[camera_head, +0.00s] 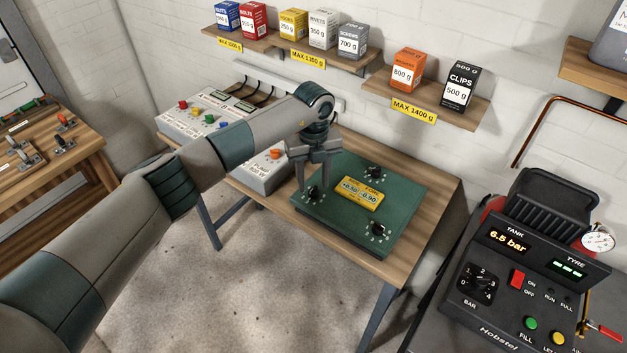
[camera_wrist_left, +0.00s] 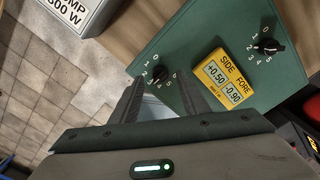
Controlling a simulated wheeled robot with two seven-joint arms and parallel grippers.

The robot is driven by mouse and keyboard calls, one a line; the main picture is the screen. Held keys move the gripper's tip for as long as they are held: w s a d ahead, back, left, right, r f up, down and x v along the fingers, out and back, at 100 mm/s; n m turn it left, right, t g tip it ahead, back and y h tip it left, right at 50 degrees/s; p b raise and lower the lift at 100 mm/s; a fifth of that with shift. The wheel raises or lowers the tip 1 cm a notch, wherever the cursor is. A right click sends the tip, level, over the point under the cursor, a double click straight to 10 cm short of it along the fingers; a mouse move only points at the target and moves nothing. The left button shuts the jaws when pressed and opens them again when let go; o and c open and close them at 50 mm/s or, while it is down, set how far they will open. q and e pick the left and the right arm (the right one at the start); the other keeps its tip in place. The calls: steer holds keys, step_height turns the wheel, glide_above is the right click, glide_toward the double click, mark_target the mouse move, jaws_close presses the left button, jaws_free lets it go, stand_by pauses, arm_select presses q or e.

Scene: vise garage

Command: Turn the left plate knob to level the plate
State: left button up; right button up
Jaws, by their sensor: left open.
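The green plate (camera_head: 340,235) lies on a wooden workbench and bears three black knobs and a yellow display (camera_head: 360,193). The display reads SIDE +0.50 and FORE -0.90 in the wrist view (camera_wrist_left: 223,77). The left plate knob (camera_head: 313,195) sits at the plate's left corner; the wrist view shows it with its numbered dial (camera_wrist_left: 158,74). My left gripper (camera_head: 314,178) is open and points down over this knob. In the wrist view its fingertips (camera_wrist_left: 159,82) stand on either side of the knob; contact cannot be told. My right gripper is not in view.
The other two knobs are at the plate's back (camera_head: 374,172) and front right (camera_head: 378,230). A grey lamp box (camera_head: 262,178) stands left of the plate, with a button panel (camera_head: 196,112) beyond. Shelves with boxes hang above. A black compressor (camera_head: 520,270) stands at right.

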mark_target(314, 191)
arm_select(q)
steer(key=shift+f, duration=1.25)
jaws_close()
